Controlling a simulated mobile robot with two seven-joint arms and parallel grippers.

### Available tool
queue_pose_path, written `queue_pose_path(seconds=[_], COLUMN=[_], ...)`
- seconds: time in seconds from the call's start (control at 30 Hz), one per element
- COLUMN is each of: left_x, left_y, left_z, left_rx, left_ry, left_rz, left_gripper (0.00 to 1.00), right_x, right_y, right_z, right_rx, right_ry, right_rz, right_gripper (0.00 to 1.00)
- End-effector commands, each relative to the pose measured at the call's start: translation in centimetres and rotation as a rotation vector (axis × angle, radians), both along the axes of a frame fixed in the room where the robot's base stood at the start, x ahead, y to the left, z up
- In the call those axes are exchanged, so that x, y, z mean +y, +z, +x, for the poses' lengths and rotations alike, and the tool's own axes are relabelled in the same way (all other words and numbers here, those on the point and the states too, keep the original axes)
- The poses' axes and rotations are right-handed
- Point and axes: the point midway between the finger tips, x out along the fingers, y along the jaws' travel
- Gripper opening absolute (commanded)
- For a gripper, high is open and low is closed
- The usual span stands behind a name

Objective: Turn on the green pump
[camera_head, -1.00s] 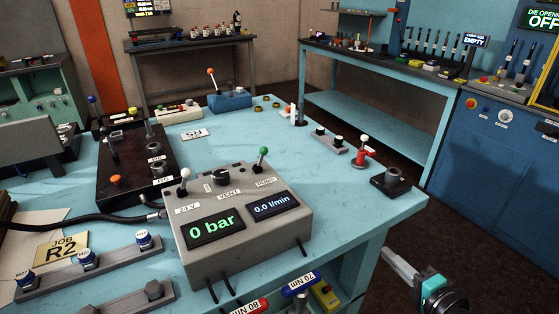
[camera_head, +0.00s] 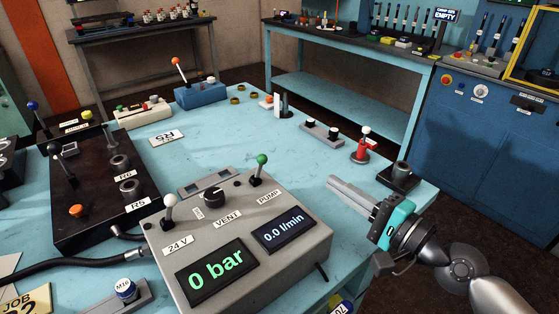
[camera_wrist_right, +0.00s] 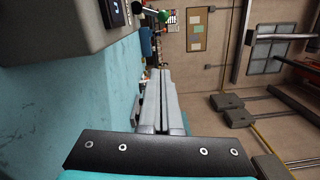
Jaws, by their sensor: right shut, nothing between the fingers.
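The pump control box (camera_head: 235,245) is grey and sits on the blue bench. Its green-knobbed lever (camera_head: 261,165) stands upright behind the label PUMP, at the box's back right. A white-knobbed lever (camera_head: 169,204) stands behind the label 24 V, and a black knob (camera_head: 212,193) lies between them above VENT. The displays read 0 bar and 0.0 l/min. My right gripper (camera_head: 333,184) is shut and empty, to the right of the green lever and apart from it. In the right wrist view its closed fingers (camera_wrist_right: 165,100) point ahead, with the green knob (camera_wrist_right: 164,15) near the top. My left gripper is out of view.
A red valve with a white knob (camera_head: 364,145) and a black socket block (camera_head: 400,177) stand just beyond my right gripper. A black manifold (camera_head: 95,195) with several fittings is left of the box. Bench surface (camera_head: 235,145) behind the box is mostly clear.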

Motion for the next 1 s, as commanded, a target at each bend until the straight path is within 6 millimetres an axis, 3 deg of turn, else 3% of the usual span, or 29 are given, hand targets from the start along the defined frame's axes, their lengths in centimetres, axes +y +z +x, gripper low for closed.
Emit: queue_pose_path(seconds=[0.27, 0.8, 1.0], left_x=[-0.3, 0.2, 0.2], left_y=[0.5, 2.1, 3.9], left_z=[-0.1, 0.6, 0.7], left_rx=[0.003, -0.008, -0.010], left_ry=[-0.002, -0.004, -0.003], left_rz=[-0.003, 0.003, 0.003], left_gripper=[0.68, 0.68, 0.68], right_x=[0.7, 6.4, 8.7], right_y=[0.2, 0.3, 0.8], right_z=[1.0, 7.9, 6.7], right_rx=[-0.001, -0.002, 0.001], right_ry=[-0.003, -0.001, 0.001], right_rz=[0.002, 0.002, 0.002], right_gripper=[0.00, 0.00, 0.00])
